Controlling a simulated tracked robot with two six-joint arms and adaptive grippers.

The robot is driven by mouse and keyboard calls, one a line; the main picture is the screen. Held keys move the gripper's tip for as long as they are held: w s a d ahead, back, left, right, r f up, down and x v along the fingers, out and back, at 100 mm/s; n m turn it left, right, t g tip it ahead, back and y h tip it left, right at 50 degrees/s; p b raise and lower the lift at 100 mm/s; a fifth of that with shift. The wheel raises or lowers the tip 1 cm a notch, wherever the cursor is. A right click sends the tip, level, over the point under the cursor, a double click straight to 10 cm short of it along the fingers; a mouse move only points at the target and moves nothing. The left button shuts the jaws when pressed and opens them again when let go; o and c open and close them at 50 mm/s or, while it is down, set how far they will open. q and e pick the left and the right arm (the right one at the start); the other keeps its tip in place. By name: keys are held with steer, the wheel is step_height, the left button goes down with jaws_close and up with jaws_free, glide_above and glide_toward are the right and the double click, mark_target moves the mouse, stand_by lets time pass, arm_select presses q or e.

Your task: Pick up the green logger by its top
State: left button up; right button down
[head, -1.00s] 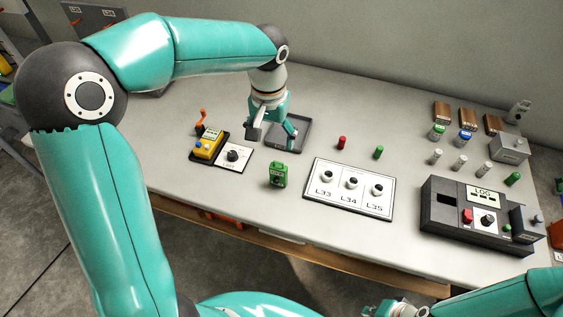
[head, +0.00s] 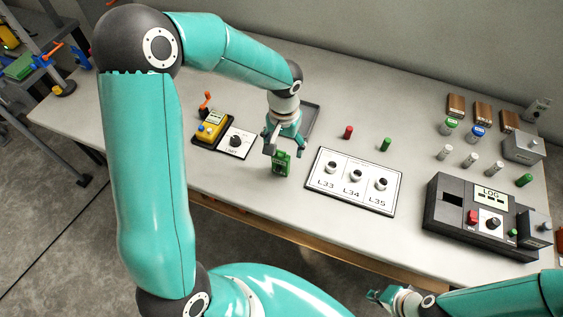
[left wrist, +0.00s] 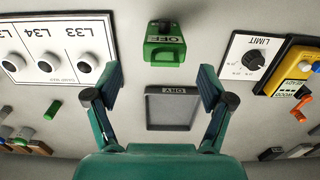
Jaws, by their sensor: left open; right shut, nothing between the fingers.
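The green logger (head: 281,163) stands upright on the table, left of the white panel with L33, L34 and L35. My left gripper (head: 284,149) is open and hangs just above and behind the logger, partly overlapping its top in the head view. In the left wrist view the logger (left wrist: 165,46) shows its "OFF" label beyond the spread fingers of my left gripper (left wrist: 158,85), with nothing between them. My right gripper (head: 376,296) is at the bottom of the head view, off the table's front edge, shut and empty.
The dark tray (head: 313,121) lies behind the left gripper. The LIMIT dial card (head: 240,136) and yellow device (head: 212,127) are left of the logger. The L33–L35 panel (head: 340,203) is right. A dark LOG station (head: 450,225) and several vials stand further right.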

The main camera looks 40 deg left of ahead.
mark_target(281, 162)
arm_select(q)
steer(key=f, duration=0.3)
steer(key=f+p, duration=0.1)
steer(key=shift+s+a+f, duration=0.2)
steer(key=shift+s+f, duration=0.1)
steer(key=shift+s, duration=0.1)
steer(key=shift+f, duration=0.4)
steer(key=c, duration=1.3)
